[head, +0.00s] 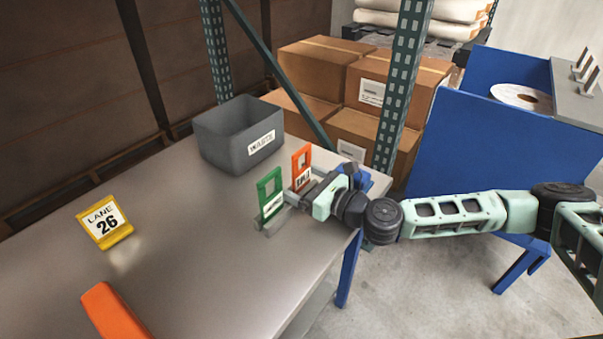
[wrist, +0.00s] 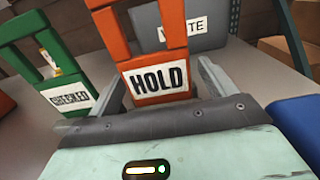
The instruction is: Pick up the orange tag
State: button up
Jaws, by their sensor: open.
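The orange tag (head: 301,166) stands upright on the bench near its right edge, and in the wrist view its label on the orange tag (wrist: 155,80) reads HOLD. My gripper (head: 304,190) is open at the tag. In the wrist view the fingers of my gripper (wrist: 160,88) are on either side of the tag's lower part, with a gap visible at the right finger. Whether the left finger touches the tag is unclear. The tag's foot is hidden behind my gripper.
A green tag (head: 269,193) labelled CHECKED stands close to the left of the orange one. A grey WASTE bin (head: 215,138) is behind. A yellow LANE 26 sign (head: 104,222) and an orange object (head: 112,312) are on the bench's left. A green rack post (head: 398,85) rises behind my arm.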

jog(key=shift+w+a, duration=0.35)
jog(key=shift+a, duration=0.1)
jog(key=c, duration=1)
jog(key=shift+c, duration=0.2)
jog(key=shift+r, duration=0.1)
